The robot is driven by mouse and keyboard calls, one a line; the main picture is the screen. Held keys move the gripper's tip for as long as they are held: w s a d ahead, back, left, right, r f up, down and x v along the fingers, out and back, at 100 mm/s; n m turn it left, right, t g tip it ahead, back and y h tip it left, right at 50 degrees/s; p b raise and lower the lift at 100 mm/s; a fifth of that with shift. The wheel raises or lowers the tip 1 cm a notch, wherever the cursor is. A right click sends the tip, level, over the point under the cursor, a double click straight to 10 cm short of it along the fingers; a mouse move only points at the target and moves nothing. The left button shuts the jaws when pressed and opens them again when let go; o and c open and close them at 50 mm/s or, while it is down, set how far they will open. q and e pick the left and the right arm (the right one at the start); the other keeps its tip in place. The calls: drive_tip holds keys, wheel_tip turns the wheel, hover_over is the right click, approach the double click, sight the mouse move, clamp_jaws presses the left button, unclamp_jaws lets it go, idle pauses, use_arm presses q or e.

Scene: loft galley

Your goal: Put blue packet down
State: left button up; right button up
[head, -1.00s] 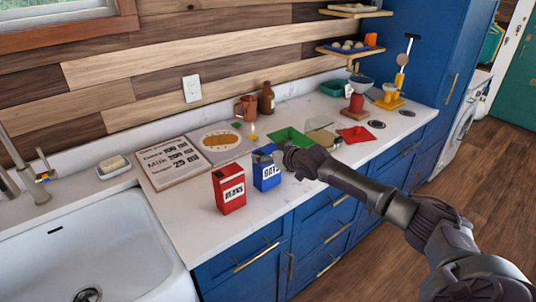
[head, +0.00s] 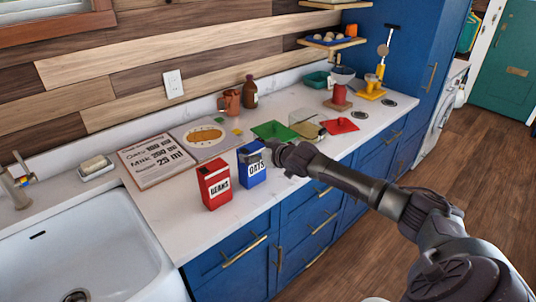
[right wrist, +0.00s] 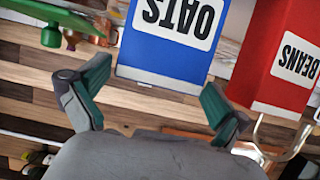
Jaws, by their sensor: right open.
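The blue packet (head: 252,166), labelled OATS, stands upright on the white counter (head: 160,215), just right of the red BEANS packet (head: 215,183). My right gripper (head: 272,149) is at the upper right side of the blue packet. In the right wrist view, where labels are upside down, my right gripper (right wrist: 153,100) is open, its fingers spread on either side of the blue packet's (right wrist: 167,65) edge. I cannot tell whether a finger touches it. The red packet (right wrist: 283,58) shows beside it there. My left gripper is not in view.
A green tray (head: 272,131), a clear container (head: 308,131) and a red tray (head: 341,126) lie behind my right gripper. A recipe board (head: 155,163) lies behind the packets. The sink (head: 85,245) is at the left. Bare counter lies in front of the red packet.

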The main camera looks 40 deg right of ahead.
drive_tip(key=b+v, duration=0.2)
drive_tip(key=v, duration=0.8)
drive_tip(key=shift+a, duration=0.1)
